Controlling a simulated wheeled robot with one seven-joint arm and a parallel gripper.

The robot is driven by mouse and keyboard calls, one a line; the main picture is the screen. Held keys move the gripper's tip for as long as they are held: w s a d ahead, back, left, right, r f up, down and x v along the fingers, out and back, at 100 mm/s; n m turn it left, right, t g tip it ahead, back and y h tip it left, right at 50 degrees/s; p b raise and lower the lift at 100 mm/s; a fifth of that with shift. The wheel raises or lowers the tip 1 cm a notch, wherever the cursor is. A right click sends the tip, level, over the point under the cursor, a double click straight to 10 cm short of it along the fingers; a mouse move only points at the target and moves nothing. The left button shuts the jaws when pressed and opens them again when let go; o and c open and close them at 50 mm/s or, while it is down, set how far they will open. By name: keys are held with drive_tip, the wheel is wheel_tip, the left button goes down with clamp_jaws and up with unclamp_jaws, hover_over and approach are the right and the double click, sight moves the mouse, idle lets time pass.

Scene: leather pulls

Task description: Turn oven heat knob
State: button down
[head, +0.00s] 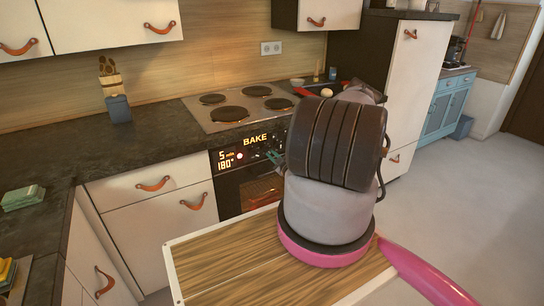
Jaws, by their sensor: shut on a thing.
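The oven (230,190) is built into the counter under the cooktop. Its dark front panel shows lit text, "BAKE" and "180°", and its window glows orange. My gripper (274,157) shows only as a small dark green part at the panel, just below the "BAKE" text. My thick grey and black arm covers the rest of it and the right side of the panel. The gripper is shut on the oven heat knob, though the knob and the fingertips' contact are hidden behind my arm.
A cooktop (212,122) with several dark plates lies above the oven. A red-handled pan (318,91) is at its right. White drawers (150,188) flank the oven on the left. Open floor (445,185) lies to the right.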

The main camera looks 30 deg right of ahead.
drive_tip(key=shift+s+f, duration=0.1)
drive_tip(key=c, duration=0.9)
unclamp_jaws()
drive_tip(key=shift+o, duration=0.2)
drive_tip(key=s, duration=1)
drive_tip(key=shift+s+d, duration=0.15)
drive_tip(key=shift+s, duration=0.25)
